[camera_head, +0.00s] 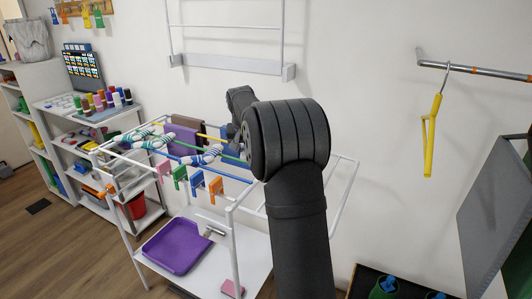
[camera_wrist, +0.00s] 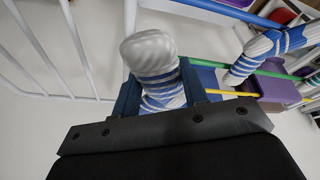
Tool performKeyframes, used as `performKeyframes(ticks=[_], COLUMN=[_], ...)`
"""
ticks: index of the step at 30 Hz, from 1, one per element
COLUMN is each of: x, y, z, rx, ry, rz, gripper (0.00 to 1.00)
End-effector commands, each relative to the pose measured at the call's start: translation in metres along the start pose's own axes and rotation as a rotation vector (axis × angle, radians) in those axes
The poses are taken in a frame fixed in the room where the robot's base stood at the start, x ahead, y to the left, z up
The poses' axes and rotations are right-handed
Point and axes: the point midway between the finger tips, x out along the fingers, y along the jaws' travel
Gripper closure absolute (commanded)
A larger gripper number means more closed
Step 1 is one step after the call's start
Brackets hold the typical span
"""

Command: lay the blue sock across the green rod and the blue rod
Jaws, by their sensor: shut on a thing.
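My gripper (camera_wrist: 160,92) is shut on a white sock with blue stripes (camera_wrist: 158,75), and the pale end of the sock points away from the wrist. In the head view my arm hides the gripper and the held sock. The green rod (camera_wrist: 274,74) runs in from the right toward my right finger. The blue rod (camera_wrist: 225,10) crosses the top of the wrist view, beyond the sock. I cannot tell whether the held sock touches either rod. Another blue-striped sock (camera_wrist: 262,52) lies across rods to the right of my gripper.
The white drying rack (camera_head: 232,217) bears several striped socks, a purple cloth (camera_head: 182,140) and a brown cloth (camera_head: 188,122). Clothespins, one of them orange (camera_head: 215,187), hang along its front. A yellow rod (camera_wrist: 228,94) runs beside the green one. A purple tray (camera_head: 176,247) sits below.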

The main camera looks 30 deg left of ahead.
Motion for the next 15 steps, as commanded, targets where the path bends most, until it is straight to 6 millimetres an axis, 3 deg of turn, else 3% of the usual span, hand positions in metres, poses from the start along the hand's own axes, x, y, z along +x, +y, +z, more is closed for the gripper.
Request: performKeyframes(ticks=[6,15], x=[0.003,0.003], y=[-0.051,-0.084], z=[-0.011,-0.017], rx=[0.191,0.333], ry=[-0.014,-0.023], rz=[0.073,0.125], gripper=[0.73,0.73])
